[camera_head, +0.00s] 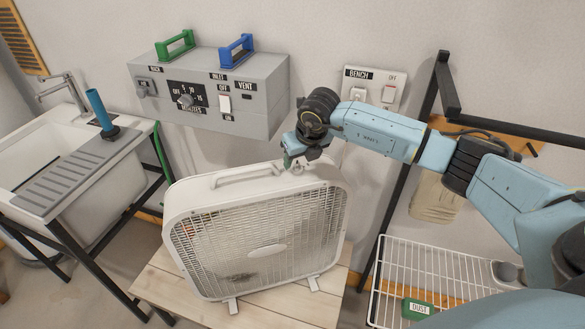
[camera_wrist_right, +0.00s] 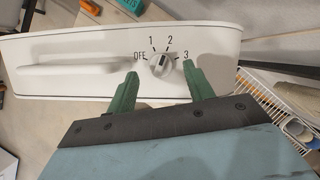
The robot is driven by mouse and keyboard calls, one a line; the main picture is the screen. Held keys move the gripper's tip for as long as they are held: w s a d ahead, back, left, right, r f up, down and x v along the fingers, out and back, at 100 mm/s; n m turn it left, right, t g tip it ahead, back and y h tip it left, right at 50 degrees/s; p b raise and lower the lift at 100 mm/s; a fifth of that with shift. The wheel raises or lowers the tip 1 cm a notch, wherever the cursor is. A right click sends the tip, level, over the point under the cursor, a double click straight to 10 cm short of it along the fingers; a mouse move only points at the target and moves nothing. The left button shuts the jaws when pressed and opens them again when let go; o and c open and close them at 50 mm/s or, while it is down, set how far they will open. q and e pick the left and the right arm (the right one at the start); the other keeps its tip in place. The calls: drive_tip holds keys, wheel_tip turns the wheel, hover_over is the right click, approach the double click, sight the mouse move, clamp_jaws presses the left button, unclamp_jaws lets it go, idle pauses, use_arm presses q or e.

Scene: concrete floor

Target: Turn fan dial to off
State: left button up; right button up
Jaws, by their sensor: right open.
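The white box fan (camera_head: 180,205) stands upright on a slatted wooden table in the head view. Its dial (camera_wrist_right: 163,66) is a round white knob on the top face, marked OFF, 1, 2 and 3. Its dark pointer mark appears to point up toward 2, away from OFF. My right gripper (camera_head: 291,161) is above the right part of the fan's top. In the right wrist view its two green fingers (camera_wrist_right: 160,70) are open, with one tip on each side of the dial; contact is unclear. In the head view the dial is hidden behind the gripper. My left gripper is not in view.
A grey wall box (camera_head: 262,80) with a dial, switches and green and blue handles hangs behind the fan. A bench switch plate (camera_head: 375,83) is right of it. A sink (camera_head: 30,133) stands left, a wire rack (camera_head: 440,270) right. The fan's carry handle (camera_head: 248,174) rises beside the gripper.

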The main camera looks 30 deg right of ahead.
drive_tip(key=shift+b+x, duration=0.5)
drive_tip(key=shift+x, duration=0.75)
drive_tip(key=c, duration=1)
